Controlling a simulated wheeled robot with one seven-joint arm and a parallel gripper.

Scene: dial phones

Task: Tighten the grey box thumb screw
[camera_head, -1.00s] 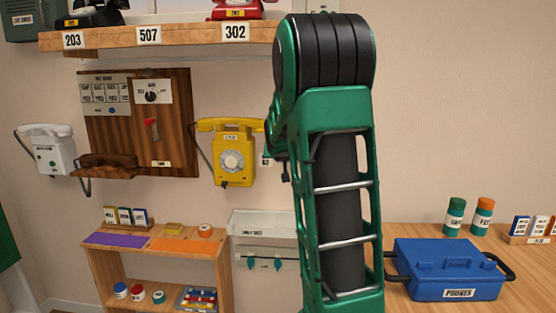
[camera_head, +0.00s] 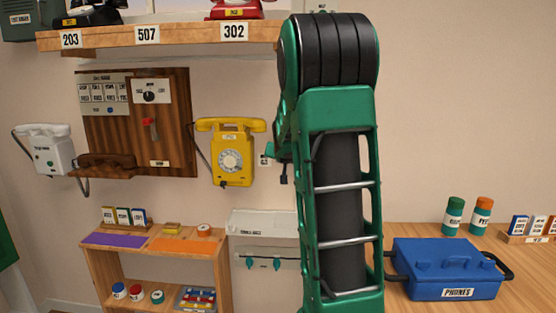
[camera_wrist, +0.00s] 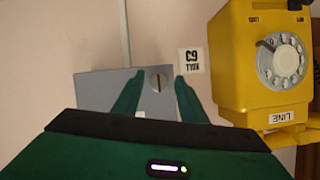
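In the wrist view a flat grey box (camera_wrist: 98,88) is fixed to the wall, with a round thumb screw (camera_wrist: 158,82) near its right end. The screw has a dark slot or edge across its face. My gripper (camera_wrist: 159,78) is open, with one green finger on each side of the screw. Gaps show between the fingers and the screw, and I cannot tell how far its tips are from the wall. In the head view my arm hides the grey box and most of my gripper.
A yellow dial phone (camera_wrist: 245,60) hangs close to the right of my gripper in the wrist view; it also shows in the head view (camera_head: 232,155). A white number tag (camera_wrist: 192,61) is beside the screw. A blue case (camera_head: 447,268) stands on the right table.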

